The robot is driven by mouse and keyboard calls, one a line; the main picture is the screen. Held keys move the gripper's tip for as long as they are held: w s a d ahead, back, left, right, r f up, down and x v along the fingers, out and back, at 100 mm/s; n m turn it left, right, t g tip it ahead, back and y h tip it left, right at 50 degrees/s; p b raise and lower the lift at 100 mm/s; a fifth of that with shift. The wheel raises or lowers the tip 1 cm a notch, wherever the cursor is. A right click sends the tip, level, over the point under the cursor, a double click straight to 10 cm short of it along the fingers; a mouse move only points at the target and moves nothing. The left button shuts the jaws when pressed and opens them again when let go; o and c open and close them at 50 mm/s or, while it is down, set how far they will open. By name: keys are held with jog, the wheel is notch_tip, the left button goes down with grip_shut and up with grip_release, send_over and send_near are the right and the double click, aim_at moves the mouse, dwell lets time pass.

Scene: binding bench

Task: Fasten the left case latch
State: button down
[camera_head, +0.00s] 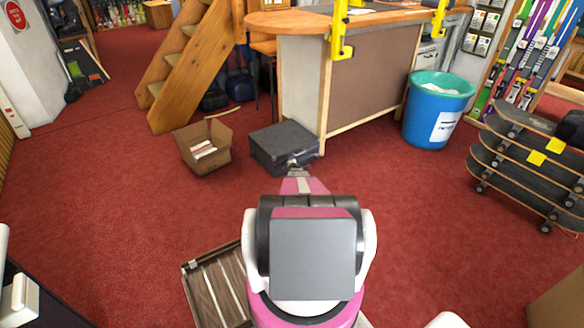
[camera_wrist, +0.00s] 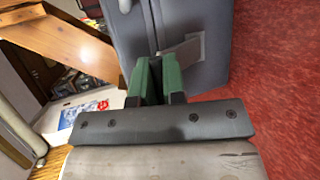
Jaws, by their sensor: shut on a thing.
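The dark grey case (camera_head: 281,142) lies on the red carpet against the counter's base. In the wrist view the case (camera_wrist: 205,20) fills the top middle, with a lighter grey latch (camera_wrist: 183,52) on its face. My gripper (camera_head: 298,164) is at the case's front side in the head view. In the wrist view my gripper's green fingers (camera_wrist: 158,72) are close together, shut on the latch, at the case's face. The fingers hide the gripped part of the latch, and my arm hides some of the case's front in the head view.
An open cardboard box (camera_head: 204,148) stands just left of the case. A wooden counter (camera_head: 362,80) rises behind it. A blue bin (camera_head: 438,108) and stacked skateboards (camera_head: 530,165) are to the right. Red carpet (camera_head: 120,190) is clear at the left.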

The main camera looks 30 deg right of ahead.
jog(key=shift+w+a+r, duration=0.1)
jog(key=shift+w+r, duration=0.35)
jog(key=shift+w, duration=0.4)
jog(key=shift+w+r, duration=0.45)
jog(key=shift+w, duration=0.5)
jog(key=c, duration=1.2)
grip_release()
jog(key=v, duration=1.1)
